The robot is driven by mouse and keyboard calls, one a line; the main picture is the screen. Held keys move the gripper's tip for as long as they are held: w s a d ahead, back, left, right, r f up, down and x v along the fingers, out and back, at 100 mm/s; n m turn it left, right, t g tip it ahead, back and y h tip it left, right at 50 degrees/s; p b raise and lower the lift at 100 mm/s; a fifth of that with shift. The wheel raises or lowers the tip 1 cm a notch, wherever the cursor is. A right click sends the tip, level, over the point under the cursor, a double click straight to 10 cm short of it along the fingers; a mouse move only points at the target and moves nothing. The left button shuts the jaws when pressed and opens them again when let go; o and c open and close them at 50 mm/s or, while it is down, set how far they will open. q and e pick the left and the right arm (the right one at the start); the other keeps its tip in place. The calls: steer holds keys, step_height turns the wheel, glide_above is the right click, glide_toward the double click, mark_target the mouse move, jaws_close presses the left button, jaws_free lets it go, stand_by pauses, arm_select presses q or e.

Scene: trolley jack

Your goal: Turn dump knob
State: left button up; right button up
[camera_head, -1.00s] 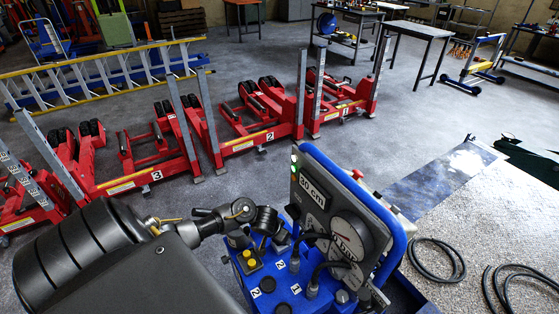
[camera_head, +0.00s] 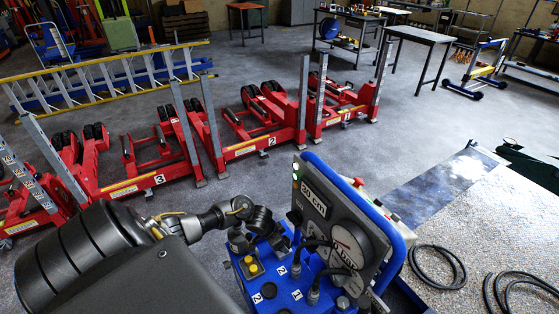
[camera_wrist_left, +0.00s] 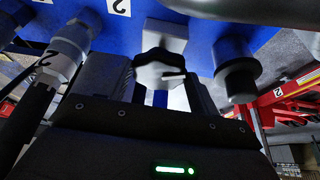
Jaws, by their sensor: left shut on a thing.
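The blue control unit (camera_head: 285,285) carries a grey panel with a round gauge (camera_head: 349,246) and a small display (camera_head: 313,199). A dark lobed knob (camera_wrist_left: 160,68) sits on a silver base on the blue face in the left wrist view. My left gripper (camera_head: 257,222) is at the unit's upper left edge. In the left wrist view its fingers (camera_wrist_left: 160,88) stand either side of the knob and are shut on it. In the head view the gripper hides most of the knob. My right gripper is in neither view.
Hose couplings (camera_wrist_left: 68,48) and a black round part (camera_wrist_left: 236,68) flank the knob closely. A yellow button (camera_head: 251,266) sits below the gripper. Red numbered jacks (camera_head: 262,138) stand behind. Loose black hoses (camera_head: 438,265) lie on the right.

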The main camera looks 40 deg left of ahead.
arm_select(q)
steer(key=o, duration=1)
steer(key=shift+c, duration=0.2)
steer(key=p+v, duration=0.1)
steer(key=v, duration=0.9)
steer(key=shift+r+p, duration=0.4)
steer(key=shift+s, duration=0.1)
